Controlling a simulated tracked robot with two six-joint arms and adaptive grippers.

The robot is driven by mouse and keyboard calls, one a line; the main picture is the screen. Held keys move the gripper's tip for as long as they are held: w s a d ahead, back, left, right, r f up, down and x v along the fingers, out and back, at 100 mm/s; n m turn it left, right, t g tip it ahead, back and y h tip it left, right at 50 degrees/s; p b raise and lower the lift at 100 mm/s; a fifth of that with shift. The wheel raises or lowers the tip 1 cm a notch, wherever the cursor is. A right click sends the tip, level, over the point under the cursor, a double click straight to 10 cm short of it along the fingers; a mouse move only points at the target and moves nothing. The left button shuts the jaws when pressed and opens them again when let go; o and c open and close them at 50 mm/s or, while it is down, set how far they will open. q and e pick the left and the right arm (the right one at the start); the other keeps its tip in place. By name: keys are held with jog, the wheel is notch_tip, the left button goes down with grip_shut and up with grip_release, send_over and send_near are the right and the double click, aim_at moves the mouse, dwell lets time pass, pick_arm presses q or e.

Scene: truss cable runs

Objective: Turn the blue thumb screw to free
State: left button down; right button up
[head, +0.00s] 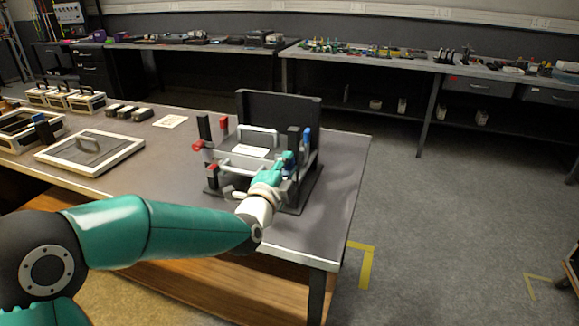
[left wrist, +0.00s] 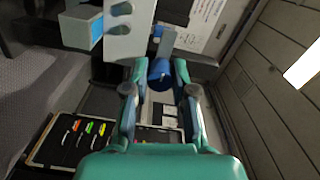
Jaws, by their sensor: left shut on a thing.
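The blue thumb screw (left wrist: 159,74) sits between the fingers of my left gripper (left wrist: 160,68) in the left wrist view. The gripper is shut on it, one teal finger on each side. In the head view my left gripper (head: 287,166) reaches the right front part of the dark fixture (head: 279,107) on the table. The arm and fingers largely hide the screw there. My right gripper is not in view.
The fixture holds a grey frame with a white label (head: 250,151), red knobs (head: 198,145) and a blue-topped post (head: 307,136). A framed lid (head: 90,152) and several cases lie to the left on the table (head: 340,160). Floor is clear to the right.

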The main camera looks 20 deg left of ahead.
pick_arm(q)
jog(key=shift+d+f, duration=0.15)
jog(key=shift+f, duration=0.05)
jog(key=c, duration=1)
grip_release()
jog(key=shift+o, duration=0.2)
jog(key=shift+r, duration=0.1)
jog(key=s, duration=1.2)
jog(key=shift+a, duration=0.25)
